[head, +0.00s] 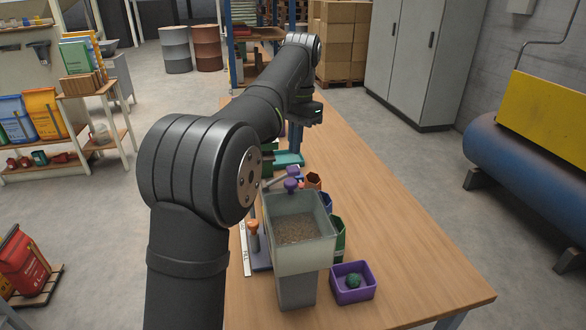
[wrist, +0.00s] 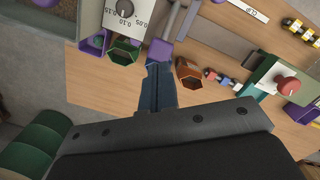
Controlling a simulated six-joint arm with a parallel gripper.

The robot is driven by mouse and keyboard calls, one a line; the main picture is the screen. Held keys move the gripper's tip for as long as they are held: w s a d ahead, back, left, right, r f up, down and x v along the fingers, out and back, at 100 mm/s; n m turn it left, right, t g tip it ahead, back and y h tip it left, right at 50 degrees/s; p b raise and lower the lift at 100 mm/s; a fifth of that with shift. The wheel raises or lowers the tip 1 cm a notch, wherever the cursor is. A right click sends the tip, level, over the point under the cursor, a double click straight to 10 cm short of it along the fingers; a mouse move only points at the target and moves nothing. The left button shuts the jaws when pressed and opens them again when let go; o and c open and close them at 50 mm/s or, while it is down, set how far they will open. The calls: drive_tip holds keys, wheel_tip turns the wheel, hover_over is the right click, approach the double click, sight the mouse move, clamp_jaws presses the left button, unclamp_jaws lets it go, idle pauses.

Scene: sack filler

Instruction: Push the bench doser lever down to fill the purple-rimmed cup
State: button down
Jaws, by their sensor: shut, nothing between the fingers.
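The bench doser (head: 303,262) has a clear hopper of brown grains and stands at the front of the wooden bench. Its grey lever ends in a purple grip (head: 292,172), which also shows in the wrist view (wrist: 160,49). My gripper (head: 297,139) is over the far part of the bench, apart from the lever in the head view. Its fingers (wrist: 157,72) are shut and empty; in the wrist view their tips appear just below the purple grip. A purple, open-topped container (wrist: 97,42) shows at upper left there. I cannot tell whether it is the purple-rimmed cup.
An orange-brown hexagonal cup (wrist: 188,70) and a green one (wrist: 125,52) stand close to the lever. A square purple bin (head: 352,284) holds a green lump. A red-knobbed green device (wrist: 270,82) is at right. The bench's right side (head: 400,225) is clear.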

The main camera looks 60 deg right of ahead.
sight(294, 168)
drive_tip(key=shift+a+f, duration=0.2)
drive_tip(key=shift+f, duration=1.7)
drive_tip(key=shift+f, duration=1.6)
drive_tip(key=d, duration=0.1)
drive_tip(key=d+r, duration=0.1)
drive_tip(key=d, duration=0.1)
drive_tip(key=shift+s, duration=0.2)
wheel_tip(294, 168, up, 8)
drive_tip(key=shift+d+f, duration=0.2)
drive_tip(key=shift+d, duration=0.2)
